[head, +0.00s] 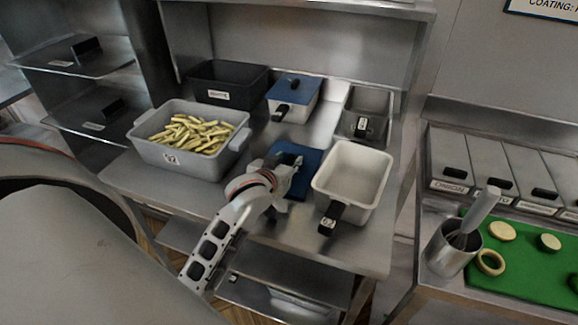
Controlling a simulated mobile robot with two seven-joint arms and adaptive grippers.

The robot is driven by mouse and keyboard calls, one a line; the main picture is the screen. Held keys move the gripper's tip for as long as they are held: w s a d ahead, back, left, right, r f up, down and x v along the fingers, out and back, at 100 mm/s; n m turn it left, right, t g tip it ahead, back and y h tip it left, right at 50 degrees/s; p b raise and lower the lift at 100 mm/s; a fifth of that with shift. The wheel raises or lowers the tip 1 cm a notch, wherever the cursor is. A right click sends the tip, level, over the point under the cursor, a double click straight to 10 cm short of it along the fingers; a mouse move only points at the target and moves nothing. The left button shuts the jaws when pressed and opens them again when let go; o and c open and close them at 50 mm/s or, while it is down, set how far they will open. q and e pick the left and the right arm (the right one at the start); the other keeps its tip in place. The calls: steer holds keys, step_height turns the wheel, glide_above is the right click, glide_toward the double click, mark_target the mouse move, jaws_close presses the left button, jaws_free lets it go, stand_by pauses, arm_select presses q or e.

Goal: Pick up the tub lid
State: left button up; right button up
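A flat blue lid (312,163) lies at the middle of the steel counter, just left of an open white tub (375,160) with a black handle. My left gripper (287,160) reaches in from the lower left and is over the lid, covering its left and middle part. Whether its fingers are apart or closed on something is too small to tell, and any grip on the lid is hidden. A second blue lid (296,84) sits on a smaller white tub (298,108) at the back. My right gripper is not in view.
A grey tub of fries (150,150) stands left of my gripper. A black bin (228,75) and a steel pan (368,102) stand along the back. At right, a steel cup (446,255) with a whisk stands beside a green board (530,265).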

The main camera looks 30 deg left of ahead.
arm_select(q)
steer(key=shift+w+a+f, duration=0.1)
steer(key=shift+w+f, duration=0.05)
steer(key=shift+w, duration=0.25)
steer(key=shift+c, duration=0.3)
jaws_close()
